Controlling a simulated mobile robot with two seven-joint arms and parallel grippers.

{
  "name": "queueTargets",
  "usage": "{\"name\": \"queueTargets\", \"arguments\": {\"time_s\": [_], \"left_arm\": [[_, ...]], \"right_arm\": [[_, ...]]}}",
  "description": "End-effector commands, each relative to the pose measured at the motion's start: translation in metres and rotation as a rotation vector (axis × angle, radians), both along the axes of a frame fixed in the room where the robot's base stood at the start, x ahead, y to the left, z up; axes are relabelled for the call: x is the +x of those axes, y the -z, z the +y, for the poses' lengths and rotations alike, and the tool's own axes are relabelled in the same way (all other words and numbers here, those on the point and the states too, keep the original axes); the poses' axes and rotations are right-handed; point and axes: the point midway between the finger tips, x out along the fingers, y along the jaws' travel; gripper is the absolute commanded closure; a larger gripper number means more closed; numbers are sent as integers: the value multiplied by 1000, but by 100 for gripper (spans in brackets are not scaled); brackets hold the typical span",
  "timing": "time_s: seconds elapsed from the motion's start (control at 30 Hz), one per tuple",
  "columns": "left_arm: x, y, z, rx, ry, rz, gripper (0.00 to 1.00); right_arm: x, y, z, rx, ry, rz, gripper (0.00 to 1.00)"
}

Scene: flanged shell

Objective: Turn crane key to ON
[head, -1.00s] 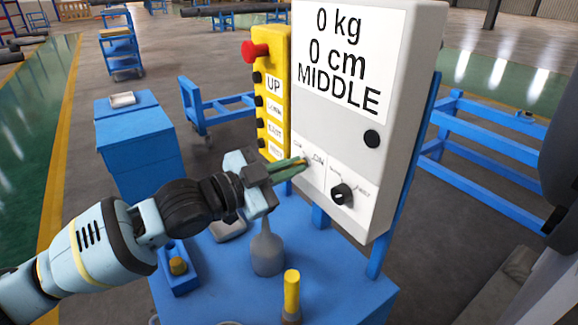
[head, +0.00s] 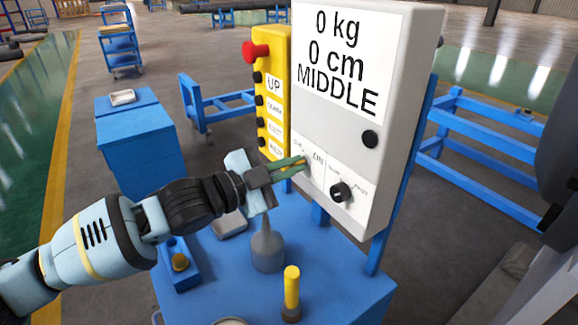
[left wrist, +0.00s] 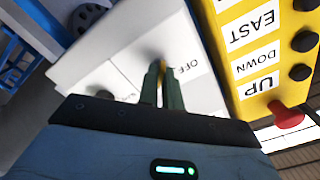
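The crane key (left wrist: 162,68) shows only as a small yellow strip between the fingertips of my left gripper (head: 300,164). The fingers are close together on it at the lower left of the white control box (head: 338,130), and they hide most of it. The left wrist view shows the two green fingers (left wrist: 162,88) reaching to the box face beside the OFF label (left wrist: 187,67). In the head view an ON label (head: 318,159) sits just right of the fingertips. I cannot tell which way the key points. My right gripper is not in view.
A black knob (head: 341,192) is right of the fingertips. A yellow button panel (head: 272,100) with a red button (head: 255,52) stands left of the box. The blue table (head: 330,275) below holds a grey funnel-like piece (head: 267,250) and a yellow-topped peg (head: 292,288).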

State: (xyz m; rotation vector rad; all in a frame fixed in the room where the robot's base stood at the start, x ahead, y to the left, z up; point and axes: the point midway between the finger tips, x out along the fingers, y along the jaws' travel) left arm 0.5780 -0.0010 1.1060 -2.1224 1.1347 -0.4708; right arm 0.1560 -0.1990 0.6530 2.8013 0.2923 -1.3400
Motion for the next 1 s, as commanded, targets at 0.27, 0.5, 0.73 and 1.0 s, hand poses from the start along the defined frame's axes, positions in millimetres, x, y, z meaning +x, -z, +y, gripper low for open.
{"name": "queueTargets", "arguments": {"time_s": [0.27,0.5,0.73,1.0], "left_arm": [[0,0,0,0,0,0,73],[-2,0,4,-1,-1,1,73],[-19,2,30,2,-2,1,73],[-38,1,59,0,-2,1,73]], "right_arm": [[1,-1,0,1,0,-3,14],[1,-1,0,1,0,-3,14],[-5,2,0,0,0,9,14],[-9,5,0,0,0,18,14]]}}
